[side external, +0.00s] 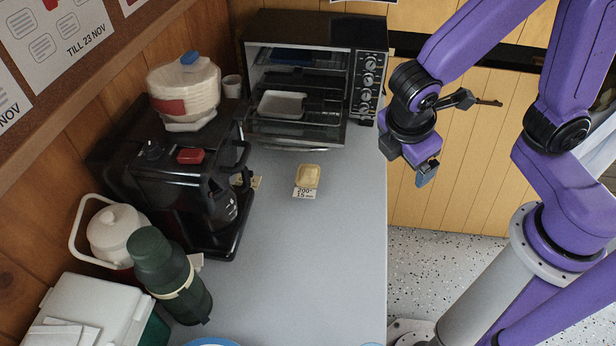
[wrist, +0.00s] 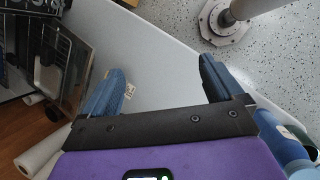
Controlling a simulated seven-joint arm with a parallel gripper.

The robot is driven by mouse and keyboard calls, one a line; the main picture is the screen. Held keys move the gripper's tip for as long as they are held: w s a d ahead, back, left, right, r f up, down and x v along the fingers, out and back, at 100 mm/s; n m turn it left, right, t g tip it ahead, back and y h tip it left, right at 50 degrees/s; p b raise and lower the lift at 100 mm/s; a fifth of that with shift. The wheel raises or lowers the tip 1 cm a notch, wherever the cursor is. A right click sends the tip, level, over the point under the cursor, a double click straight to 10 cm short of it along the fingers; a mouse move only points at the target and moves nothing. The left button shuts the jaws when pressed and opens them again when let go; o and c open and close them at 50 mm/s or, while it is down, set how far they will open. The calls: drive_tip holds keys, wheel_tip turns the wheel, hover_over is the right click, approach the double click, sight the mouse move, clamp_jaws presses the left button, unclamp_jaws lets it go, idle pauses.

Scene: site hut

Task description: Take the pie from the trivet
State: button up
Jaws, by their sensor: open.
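A small pale golden pie (side external: 308,174) sits on the grey counter in front of the toaster oven, in the side view. A white card (side external: 305,193) printed "200° 15 min" lies at its near edge. I cannot make out a separate trivet under the pie. My gripper (side external: 427,174) is open and empty, held up to the right of the pie, by the counter's right edge. In the wrist view my gripper (wrist: 160,85) shows two spread blue fingers with bare counter between them. A small printed patch shows beside the left finger; the pie cannot be made out there.
The toaster oven (side external: 262,131) stands open at the back, a white tray (side external: 283,104) on its rack. A black coffee maker (side external: 160,180), green flask (side external: 168,268) and white-lidded jug (side external: 117,232) line the left. The counter's (side external: 320,260) middle and right are clear.

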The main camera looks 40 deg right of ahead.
drive_tip(key=w+a+f+n+t+h, duration=0.3)
drive_tip(key=w+a+f+n+h, duration=0.15)
drive_tip(key=w+a+f, duration=0.35)
drive_tip(key=n+t, duration=0.5)
drive_tip(key=n, duration=0.1)
approach(306, 182)
drive_tip(key=shift+h, duration=0.25)
drive_tip(key=x, duration=1.1)
drive_tip(key=shift+w+d+f, duration=0.15)
drive_tip(key=shift+w+f, duration=0.05)
drive_tip(key=shift+f, duration=0.1)
drive_tip(key=c, duration=1.1)
